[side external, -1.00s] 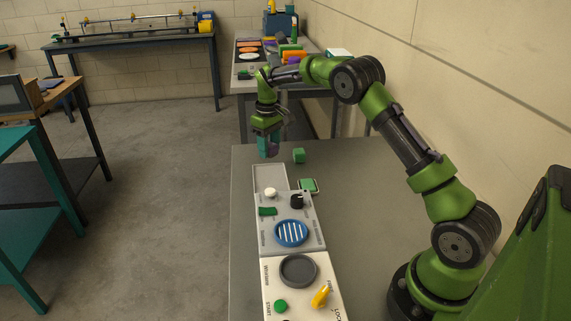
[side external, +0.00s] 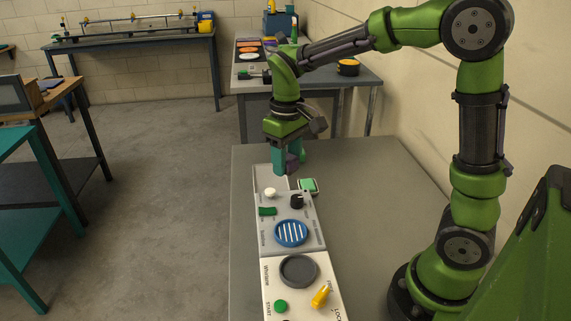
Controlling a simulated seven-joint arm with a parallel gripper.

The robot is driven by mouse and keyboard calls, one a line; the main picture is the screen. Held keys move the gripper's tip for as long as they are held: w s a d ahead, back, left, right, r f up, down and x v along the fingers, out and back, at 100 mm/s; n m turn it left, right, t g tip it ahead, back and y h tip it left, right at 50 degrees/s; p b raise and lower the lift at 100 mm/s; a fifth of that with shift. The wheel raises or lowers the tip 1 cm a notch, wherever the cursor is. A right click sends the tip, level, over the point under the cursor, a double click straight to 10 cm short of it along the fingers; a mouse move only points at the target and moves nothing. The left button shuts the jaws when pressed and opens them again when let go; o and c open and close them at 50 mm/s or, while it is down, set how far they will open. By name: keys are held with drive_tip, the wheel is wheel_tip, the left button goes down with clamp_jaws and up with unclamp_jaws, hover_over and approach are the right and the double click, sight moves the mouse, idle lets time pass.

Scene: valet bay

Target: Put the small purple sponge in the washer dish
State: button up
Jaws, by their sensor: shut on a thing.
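The small purple sponge (side external: 292,164) shows as a dark purple block between the teal fingers of my gripper (side external: 287,168). My gripper is shut on it, pointing down, above the far end of the panel on the table. The fingers cover part of the sponge. A round dark grey dish (side external: 299,270) is set in the nearer white panel, apart from my gripper and towards the camera. It looks empty.
The grey panel (side external: 314,238) carries a blue striped disc (side external: 291,233), a white knob (side external: 270,192), a black knob (side external: 297,202) and a green switch (side external: 267,211). The table's right side (side external: 375,220) is clear.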

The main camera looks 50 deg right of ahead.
drive_tip(key=shift+s+d+r, duration=0.1)
drive_tip(key=shift+r, duration=0.4)
drive_tip(key=s+d+f+m, duration=0.3)
drive_tip(key=s+d+f, duration=0.1)
drive_tip(key=s+d, duration=0.15)
drive_tip(key=m, duration=0.6)
hover_over(344, 232)
wheel_tip(344, 232, down, 7)
drive_tip(key=shift+f, duration=3.75)
drive_tip(key=shift+f, duration=0.15)
drive_tip(key=o, duration=1)
